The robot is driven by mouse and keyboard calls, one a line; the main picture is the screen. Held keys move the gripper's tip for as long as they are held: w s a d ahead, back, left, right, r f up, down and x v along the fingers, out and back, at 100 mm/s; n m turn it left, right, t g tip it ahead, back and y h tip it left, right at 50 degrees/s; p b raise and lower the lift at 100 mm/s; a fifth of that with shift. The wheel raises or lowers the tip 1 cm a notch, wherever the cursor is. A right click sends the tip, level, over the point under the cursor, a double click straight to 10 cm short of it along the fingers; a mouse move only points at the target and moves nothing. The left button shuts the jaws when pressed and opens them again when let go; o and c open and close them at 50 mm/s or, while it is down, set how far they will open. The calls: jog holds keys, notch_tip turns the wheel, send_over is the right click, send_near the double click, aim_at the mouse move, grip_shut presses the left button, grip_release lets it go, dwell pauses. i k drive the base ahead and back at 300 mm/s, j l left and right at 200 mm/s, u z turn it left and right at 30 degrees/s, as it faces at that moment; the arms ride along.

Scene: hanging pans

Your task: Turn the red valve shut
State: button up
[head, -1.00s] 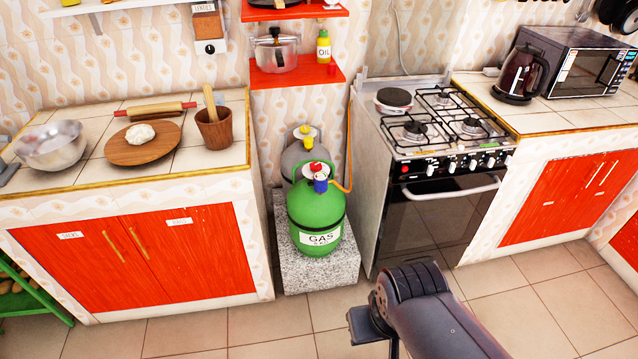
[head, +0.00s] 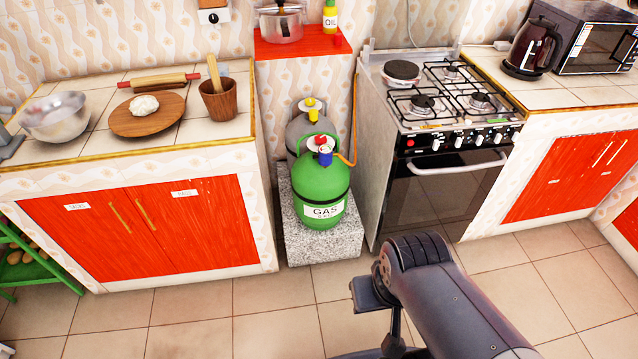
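The red valve (head: 323,141) is a small red knob on top of the green gas cylinder (head: 320,192), which is labelled GAS. A blue fitting (head: 326,157) sits just in front of the knob, with an orange hose (head: 354,125) running up along the stove's side. The cylinder stands upright on a speckled stone block (head: 292,238). My arm shows at the lower right, in front of the stove and well apart from the valve. My gripper is not in view.
A grey cylinder (head: 300,128) with a yellow knob (head: 310,103) stands behind the green one. The cylinders sit in a gap between the left counter (head: 80,178) and the stove (head: 437,195). A red shelf (head: 300,46) is above. The tiled floor in front is clear.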

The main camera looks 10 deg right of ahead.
aim_at(320, 140)
jog(key=i+l, duration=0.1)
jog(key=i, duration=1.5)
